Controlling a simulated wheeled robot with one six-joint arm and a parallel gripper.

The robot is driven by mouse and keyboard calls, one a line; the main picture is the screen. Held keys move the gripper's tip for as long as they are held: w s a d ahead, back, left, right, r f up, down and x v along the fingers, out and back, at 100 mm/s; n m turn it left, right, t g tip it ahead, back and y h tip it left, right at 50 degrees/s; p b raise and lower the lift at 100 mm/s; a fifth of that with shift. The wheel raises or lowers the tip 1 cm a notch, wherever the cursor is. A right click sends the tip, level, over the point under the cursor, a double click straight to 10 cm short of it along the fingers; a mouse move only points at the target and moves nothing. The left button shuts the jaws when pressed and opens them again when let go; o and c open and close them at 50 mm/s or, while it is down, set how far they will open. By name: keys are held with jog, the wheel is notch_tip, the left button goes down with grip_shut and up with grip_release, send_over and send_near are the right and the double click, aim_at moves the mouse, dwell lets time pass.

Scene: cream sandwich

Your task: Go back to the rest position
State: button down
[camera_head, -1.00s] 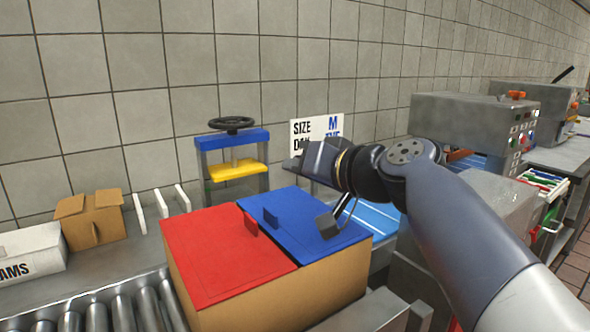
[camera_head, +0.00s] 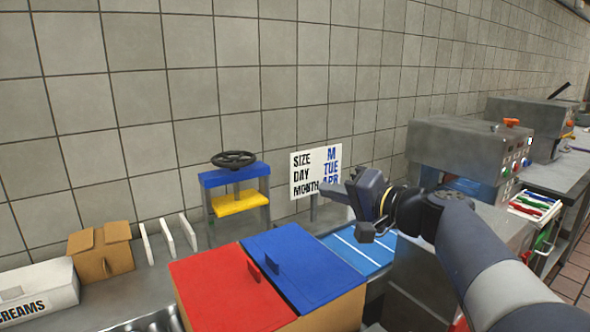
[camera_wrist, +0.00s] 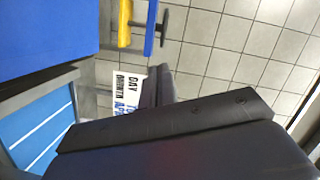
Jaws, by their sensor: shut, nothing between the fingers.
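My gripper (camera_head: 345,212) is at the end of my dark arm, which reaches in from the lower right in the head view. It is held in the air above the blue conveyor (camera_head: 362,247), to the right of the blue lid (camera_head: 305,268). It is shut and holds nothing. In the wrist view its dark body fills the lower middle, and the sign (camera_wrist: 128,92) shows partly behind it. No object that the task names is in view, only my arm.
A box with a red lid (camera_head: 228,293) and the blue lid stands at the front. A press with a black handwheel (camera_head: 234,159), a cardboard box (camera_head: 103,255) and a white box (camera_head: 38,290) are at left. Grey machines (camera_head: 455,150) stand at right. The air above the lids is clear.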

jog(key=shift+w+d+m, duration=0.2)
jog(key=shift+d+m, duration=0.1)
dwell(0.4)
